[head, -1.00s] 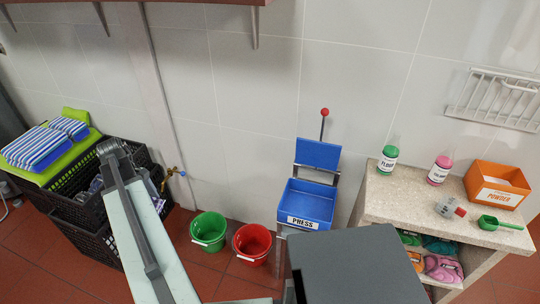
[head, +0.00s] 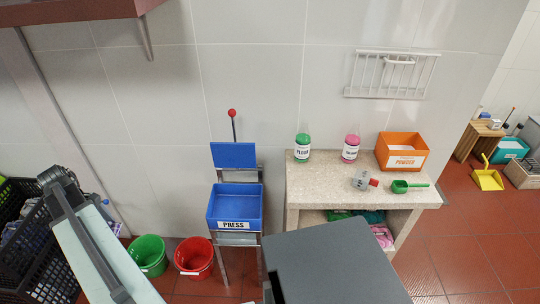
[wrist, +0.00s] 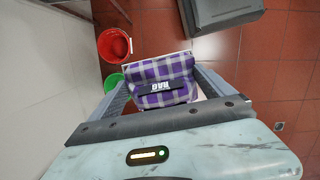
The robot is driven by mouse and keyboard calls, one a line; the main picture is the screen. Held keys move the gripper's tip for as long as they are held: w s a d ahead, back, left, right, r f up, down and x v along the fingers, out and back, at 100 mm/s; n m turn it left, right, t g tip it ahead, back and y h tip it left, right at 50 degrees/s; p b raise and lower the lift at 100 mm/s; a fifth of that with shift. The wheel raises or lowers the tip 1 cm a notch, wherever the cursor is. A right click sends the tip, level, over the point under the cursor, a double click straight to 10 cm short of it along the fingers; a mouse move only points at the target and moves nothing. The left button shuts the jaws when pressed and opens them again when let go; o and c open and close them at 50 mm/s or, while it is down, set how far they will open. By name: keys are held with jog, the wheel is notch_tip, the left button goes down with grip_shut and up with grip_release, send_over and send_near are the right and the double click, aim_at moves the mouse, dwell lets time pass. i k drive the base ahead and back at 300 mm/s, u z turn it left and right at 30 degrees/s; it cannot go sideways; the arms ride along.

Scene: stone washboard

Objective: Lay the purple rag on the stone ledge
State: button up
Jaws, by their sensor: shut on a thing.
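The purple rag (wrist: 160,72) is a purple, white and grey checked cloth with a dark label in the wrist view. My gripper (wrist: 163,80) is shut on it, with a finger on either side, and holds it above the red tiled floor. The stone ledge (head: 320,176) is a speckled beige top against the wall, right of centre in the head view, away from my gripper.
The ledge's front left is bare. The blue press (head: 235,206) and green (head: 148,256) and red (head: 194,259) buckets stand left.

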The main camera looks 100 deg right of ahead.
aim_at(313, 183)
jog(key=u, duration=0.05)
jog(key=k, duration=1.95)
jog(key=u, duration=1.5)
